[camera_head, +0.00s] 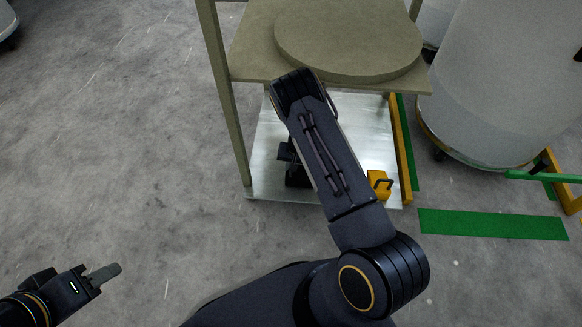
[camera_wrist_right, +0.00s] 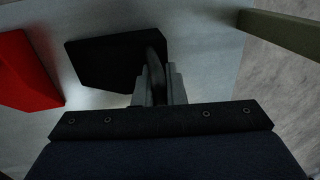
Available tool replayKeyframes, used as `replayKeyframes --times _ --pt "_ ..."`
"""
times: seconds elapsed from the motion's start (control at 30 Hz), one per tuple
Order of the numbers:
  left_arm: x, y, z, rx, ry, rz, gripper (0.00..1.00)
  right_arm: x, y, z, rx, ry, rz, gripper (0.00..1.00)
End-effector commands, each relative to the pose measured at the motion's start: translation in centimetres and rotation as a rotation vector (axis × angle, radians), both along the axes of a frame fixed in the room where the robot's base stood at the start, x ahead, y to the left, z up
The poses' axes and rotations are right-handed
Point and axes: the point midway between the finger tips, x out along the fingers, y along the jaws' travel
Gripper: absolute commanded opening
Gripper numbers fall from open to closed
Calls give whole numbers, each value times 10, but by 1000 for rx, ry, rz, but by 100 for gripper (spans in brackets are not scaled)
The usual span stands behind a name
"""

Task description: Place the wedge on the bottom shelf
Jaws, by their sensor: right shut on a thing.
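A black wedge (camera_wrist_right: 105,62) is in the right wrist view, over the pale metal bottom shelf (camera_wrist_right: 215,62). My right gripper (camera_wrist_right: 160,78) is shut on the wedge's dark upright handle. I cannot tell whether the wedge touches the shelf. In the head view my right arm reaches under the upper board and covers most of this area; a dark shape (camera_head: 295,168) shows beside the arm above the bottom shelf (camera_head: 264,172). My left gripper (camera_head: 105,273) is at the lower left, over bare floor, away from the rack. Its finger gap is not clear.
A red block (camera_wrist_right: 24,70) lies beside the black wedge. A yellow block with a handle (camera_head: 379,187) stands at the shelf's front right. The upper board (camera_head: 250,55) bears a round disc (camera_head: 345,35). A rack post (camera_head: 222,90) stands left; a large pale drum (camera_head: 500,80) stands right.

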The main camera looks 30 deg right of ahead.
Motion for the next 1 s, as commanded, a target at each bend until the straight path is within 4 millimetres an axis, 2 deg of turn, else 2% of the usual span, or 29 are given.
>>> replayKeyframes --times 0.17,0.2,0.37,0.67,0.77,1.0 --pt "0 0 0 0 0 0 36 0 -1 0 -2 0 -1 0" --pt "0 0 -1 0 0 0 36 -1 -1 -1 -2 1 -1 12" --pt "0 0 0 0 0 0 36 -1 -1 0 -2 1 -1 32" --pt "0 0 2 0 0 0 36 -1 -1 3 -2 1 -1 32" --pt "0 0 8 0 0 0 36 -1 -3 14 -1 0 -2 32" --pt "0 0 26 0 0 0 36 -5 -9 55 -1 0 -2 32"
